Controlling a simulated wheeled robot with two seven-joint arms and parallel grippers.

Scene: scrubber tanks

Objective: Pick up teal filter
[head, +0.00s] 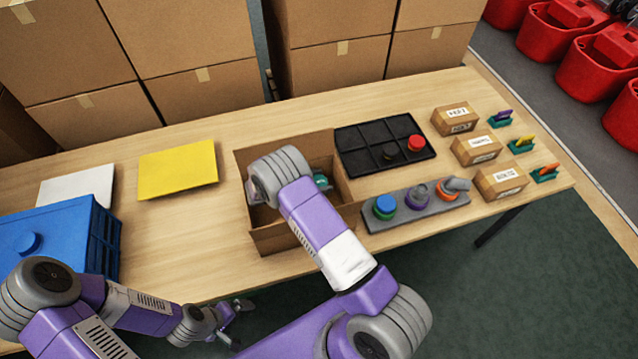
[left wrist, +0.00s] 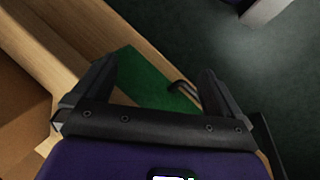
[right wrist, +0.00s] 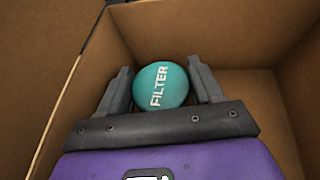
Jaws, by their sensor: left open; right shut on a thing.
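The teal filter (right wrist: 161,85) is round, with the word FILTER on its top. In the right wrist view it sits between the two fingers of my right gripper (right wrist: 163,88), which is shut on it inside the cardboard box (right wrist: 255,40). In the head view a small part of the filter (head: 321,181) shows inside the open box (head: 285,240), and my right arm hides much of the box interior. My left gripper (left wrist: 160,90) is open and empty, low by the table's front edge. It also shows in the head view (head: 232,318).
A black tray (head: 362,161) with a red piece stands right of the box. A grey holder (head: 400,221) with several round parts lies in front of it. Small labelled boxes (head: 476,148) stand at right. A yellow sheet (head: 177,170) and a blue crate (head: 108,240) are at left.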

